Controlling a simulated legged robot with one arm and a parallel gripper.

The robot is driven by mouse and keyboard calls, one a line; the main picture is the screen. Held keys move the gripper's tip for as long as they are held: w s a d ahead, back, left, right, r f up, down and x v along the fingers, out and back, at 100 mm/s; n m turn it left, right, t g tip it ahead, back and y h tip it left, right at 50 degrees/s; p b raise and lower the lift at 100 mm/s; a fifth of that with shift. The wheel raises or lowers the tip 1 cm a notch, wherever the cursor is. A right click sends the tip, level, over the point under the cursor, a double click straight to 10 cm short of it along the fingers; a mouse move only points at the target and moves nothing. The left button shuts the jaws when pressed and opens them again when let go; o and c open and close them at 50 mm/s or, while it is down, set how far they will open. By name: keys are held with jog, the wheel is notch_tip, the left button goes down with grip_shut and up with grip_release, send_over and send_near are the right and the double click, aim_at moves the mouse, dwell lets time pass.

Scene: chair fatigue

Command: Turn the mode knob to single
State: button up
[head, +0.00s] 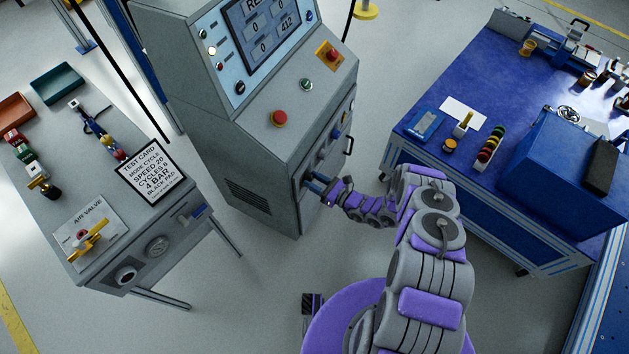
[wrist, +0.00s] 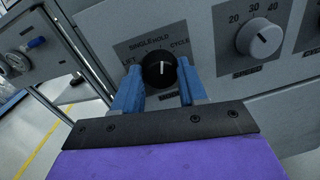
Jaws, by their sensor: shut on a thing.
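The black mode knob (wrist: 158,74) sits on the grey front panel in the wrist view, with the labels LIFT, SINGLE, HOLD and CYCLE in an arc above it. Its white pointer line points nearly straight up in the picture, roughly toward HOLD; the exact mark is hard to tell. My gripper (wrist: 160,68) is shut on the knob, one blue finger on each side. In the head view my gripper (head: 318,187) reaches the front of the grey test machine (head: 290,150), and the knob is hidden there.
A second knob (wrist: 260,38) with a number scale is right of the mode knob. A side bench (head: 130,250) with a test card (head: 151,174) and an air valve (head: 88,240) stands left. A blue workbench (head: 400,130) stands right. The floor between is clear.

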jog(key=n, duration=0.3)
jog(key=shift+f, duration=0.1)
jog(key=shift+n+y+b, duration=0.4)
jog(key=shift+n+b, duration=0.25)
jog(key=shift+n, duration=1.65)
jog(key=o, duration=1.1)
jog(key=shift+c, duration=0.2)
jog(key=b+v, duration=0.1)
jog(key=v, duration=1.6)
jog(key=shift+s+d+b, duration=0.15)
jog(key=shift+b, duration=0.15)
